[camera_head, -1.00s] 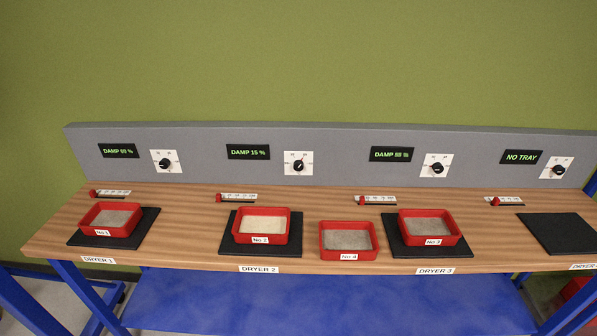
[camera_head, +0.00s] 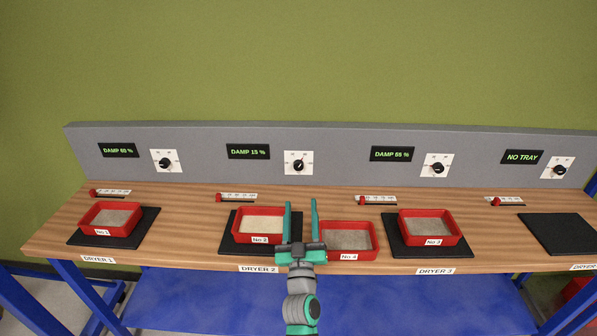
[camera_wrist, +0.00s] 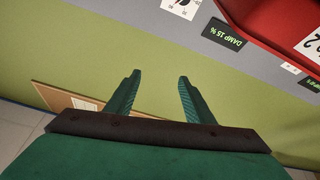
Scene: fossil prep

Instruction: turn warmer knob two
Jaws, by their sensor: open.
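The black warmer knob of dryer two (camera_head: 299,165) sits on a white dial plate on the grey back panel, right of the display reading DAMP 15 % (camera_head: 248,152). Part of a white dial plate (camera_wrist: 180,6) shows at the top of the wrist view, near the same display (camera_wrist: 222,34). My gripper (camera_head: 300,203) is open and empty, its two green fingers pointing up toward the panel. In the head view it appears below the knob and apart from it, overlapping the right edge of tray No 2 (camera_head: 257,240). The wrist view shows clear space between the fingertips (camera_wrist: 160,77).
Red tray No 4 (camera_head: 347,254) stands just right of my gripper, between the dryer mats. Trays No 1 (camera_head: 103,232) and No 3 (camera_head: 433,241) sit on their mats; the far right mat (camera_head: 560,234) is empty. Sliders with red handles (camera_head: 219,197) line the bench below the panel.

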